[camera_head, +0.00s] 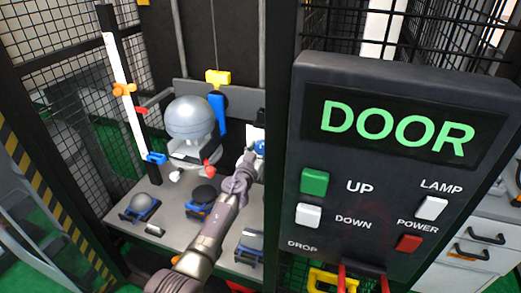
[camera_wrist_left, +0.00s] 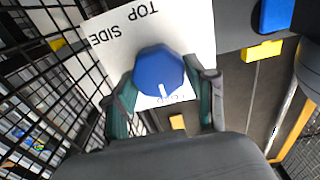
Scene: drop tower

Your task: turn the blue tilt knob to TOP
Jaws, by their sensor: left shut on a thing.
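The blue tilt knob (camera_wrist_left: 158,72) sits on a white label plate (camera_wrist_left: 196,38) in the left wrist view. The plate reads TOP at the upper edge and SIDE at the upper left, both turned round in this view. A third word below the knob is mostly hidden. The knob's white pointer line points down in the picture, toward that word and away from TOP. My left gripper (camera_wrist_left: 163,82) is shut on the knob, one finger on each side. In the head view the knob (camera_head: 260,147) is small, beside my left gripper (camera_head: 250,155) and the DOOR panel. My right gripper is not in view.
A dark DOOR panel (camera_head: 385,165) with buttons stands close on the right. Wire mesh (camera_head: 72,120) closes the left side.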

